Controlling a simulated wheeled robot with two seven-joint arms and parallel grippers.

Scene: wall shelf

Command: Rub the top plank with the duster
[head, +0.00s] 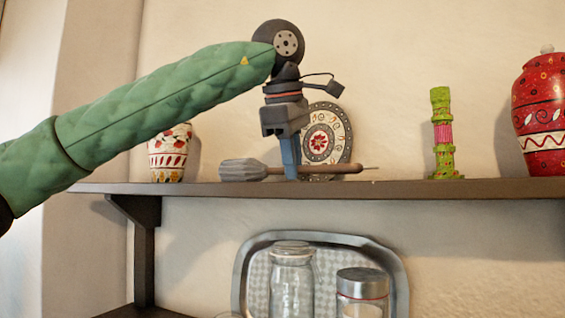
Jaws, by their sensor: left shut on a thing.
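The duster (242,170) has a grey, bristly-looking head at the left and a thin brown handle pointing right. It lies roughly level along the top plank (400,188), close to the plank's front edge. The head appears to be at the plank's surface, but I cannot tell if it touches. My left gripper (291,172) comes down from above and is shut on the duster's handle, just right of the head. My right gripper is not in view.
On the top plank stand a painted cup (168,156) left of the duster, a decorated plate (340,135) behind the handle, a green and pink candlestick-like piece (442,135) and a red lidded jar (543,118). Below are a metal tray (250,262) and glass jars (291,285).

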